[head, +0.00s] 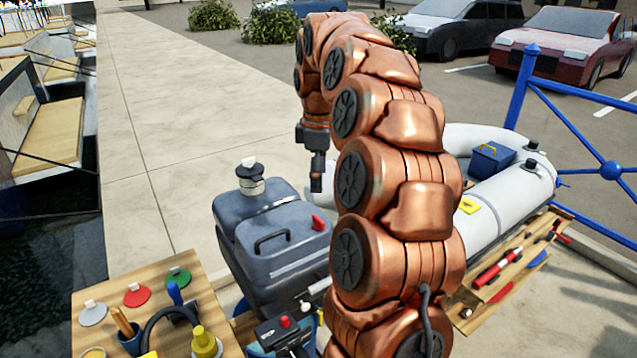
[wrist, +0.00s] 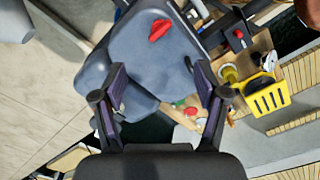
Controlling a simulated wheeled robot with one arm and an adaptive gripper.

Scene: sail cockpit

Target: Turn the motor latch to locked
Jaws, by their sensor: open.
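The grey outboard motor (head: 270,240) stands in the middle of the head view, and its cowl fills the upper middle of the wrist view (wrist: 140,60). A red latch (head: 319,222) sits on the cowl's right side. In the wrist view the red latch (wrist: 159,31) lies beyond my fingertips, above the gap between them. My gripper (head: 317,185) hangs over the motor, apart from the latch. In the wrist view my gripper (wrist: 160,76) has its two fingers spread with nothing between them. The latch's exact setting is hard to tell.
A wooden table (head: 85,318) with coloured pieces stands at the lower left. A grey inflatable boat (head: 515,190) lies behind my arm, near a blue railing (head: 518,90). A wooden tray (head: 548,228) holds tools. A yellow basket (wrist: 265,96) shows at right. Open pavement (head: 180,130) lies behind the motor.

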